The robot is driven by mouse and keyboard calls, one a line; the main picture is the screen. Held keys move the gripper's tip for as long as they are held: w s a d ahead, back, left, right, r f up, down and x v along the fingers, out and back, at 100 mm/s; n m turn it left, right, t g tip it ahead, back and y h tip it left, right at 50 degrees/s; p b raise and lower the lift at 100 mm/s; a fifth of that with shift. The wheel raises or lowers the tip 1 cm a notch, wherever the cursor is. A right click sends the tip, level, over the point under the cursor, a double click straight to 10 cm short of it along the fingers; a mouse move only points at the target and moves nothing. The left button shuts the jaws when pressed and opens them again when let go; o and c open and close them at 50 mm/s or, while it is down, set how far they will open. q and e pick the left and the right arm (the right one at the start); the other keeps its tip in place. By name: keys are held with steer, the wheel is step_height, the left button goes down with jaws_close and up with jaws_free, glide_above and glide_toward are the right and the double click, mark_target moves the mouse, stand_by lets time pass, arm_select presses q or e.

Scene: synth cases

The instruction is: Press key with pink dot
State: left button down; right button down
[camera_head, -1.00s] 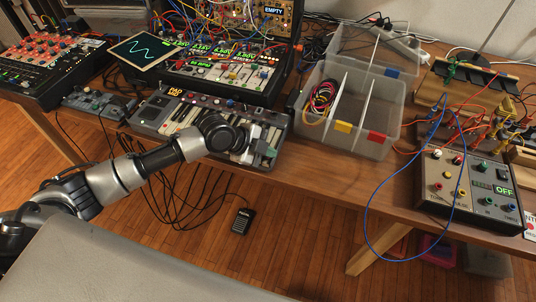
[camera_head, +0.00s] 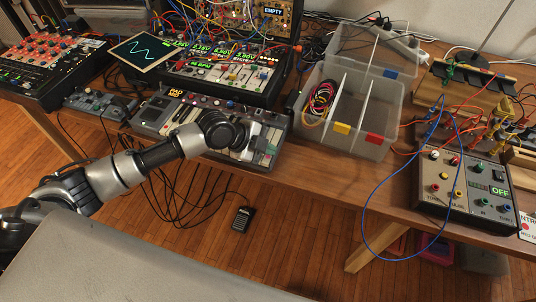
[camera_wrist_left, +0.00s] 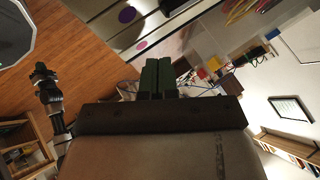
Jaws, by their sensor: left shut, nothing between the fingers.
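The keyboard (camera_head: 185,116), with light and dark keys, lies at the table's front edge in the head view. My left arm reaches over its right part, and the gripper and wrist hide some keys there. In the left wrist view, a pale key bears a pink dot (camera_wrist_left: 141,45), and a purple dot (camera_wrist_left: 127,14) shows on another key. My left gripper (camera_wrist_left: 157,62) has its two dark green fingers together, empty, with the tips just beside the pink dot in the picture. I cannot tell whether they touch the key.
A clear divided bin (camera_head: 375,140) stands right of the keyboard. A control box (camera_head: 465,185) with blue and red cables is at the right. A synth rack (camera_head: 225,75) and a mixer (camera_head: 45,70) stand behind and left. Cables hang below the table.

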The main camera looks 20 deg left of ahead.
mark_target(268, 158)
arm_select(q)
step_height(268, 158, up, 5)
steer(key=p, duration=0.3)
steer(key=shift+p, duration=0.3)
steer(key=shift+f, duration=0.1)
